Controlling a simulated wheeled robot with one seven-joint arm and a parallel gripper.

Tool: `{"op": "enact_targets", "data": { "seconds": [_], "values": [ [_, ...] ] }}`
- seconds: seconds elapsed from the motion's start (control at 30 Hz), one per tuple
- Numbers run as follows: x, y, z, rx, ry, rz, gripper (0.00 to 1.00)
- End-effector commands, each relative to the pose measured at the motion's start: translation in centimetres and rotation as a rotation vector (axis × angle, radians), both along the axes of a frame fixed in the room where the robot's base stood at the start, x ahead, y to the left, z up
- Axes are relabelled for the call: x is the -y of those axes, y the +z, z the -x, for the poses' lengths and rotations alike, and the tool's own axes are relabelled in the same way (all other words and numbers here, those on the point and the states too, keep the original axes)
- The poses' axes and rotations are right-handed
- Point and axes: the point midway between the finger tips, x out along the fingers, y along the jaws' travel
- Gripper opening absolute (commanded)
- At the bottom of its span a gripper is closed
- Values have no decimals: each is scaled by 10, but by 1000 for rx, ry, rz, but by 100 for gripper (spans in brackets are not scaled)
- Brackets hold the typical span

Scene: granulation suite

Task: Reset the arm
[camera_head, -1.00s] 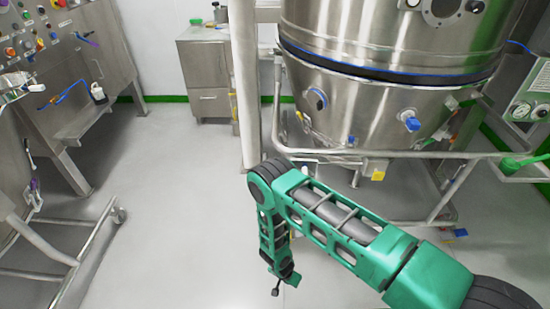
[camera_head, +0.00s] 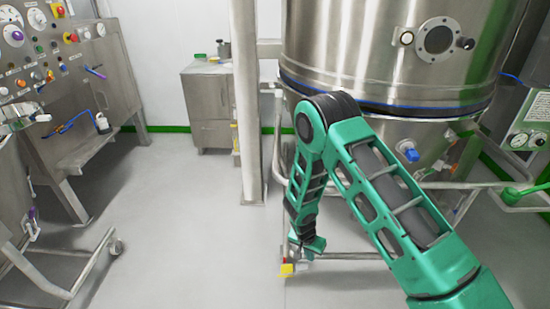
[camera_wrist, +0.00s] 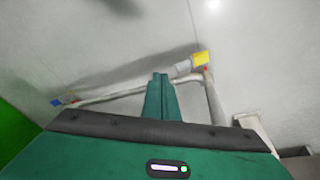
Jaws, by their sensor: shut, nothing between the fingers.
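My arm is green with dark joints; its raised elbow stands in front of the steel vessel (camera_head: 395,45) in the head view. The forearm hangs down from the elbow. My gripper (camera_head: 296,251) is at its lower end, small in this view, close in the picture to the vessel's lower frame. In the wrist view, my gripper (camera_wrist: 160,77) shows two green fingers pressed together, with nothing between them. Floor and a frame rail lie beyond the fingertips.
The vessel's tubular frame (camera_head: 345,256) runs low behind the gripper, with a yellow tag (camera_wrist: 201,58) in the wrist view. A steel post (camera_head: 246,110) stands left of the arm. A control panel (camera_head: 40,50) and wheeled frame are at left. Open floor (camera_head: 180,220) lies between.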

Motion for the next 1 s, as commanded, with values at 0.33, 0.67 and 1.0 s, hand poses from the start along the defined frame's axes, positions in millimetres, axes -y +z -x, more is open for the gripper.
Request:
{"op": "enact_targets", "data": {
  "seconds": [0.33, 0.67, 1.0],
  "values": [
    [86, 145, -14, -32, -23, 24, 0],
    [167, 262, 21, -75, -44, 19, 0],
    [234, 359, 97, -118, -61, -18, 0]
  ]
}}
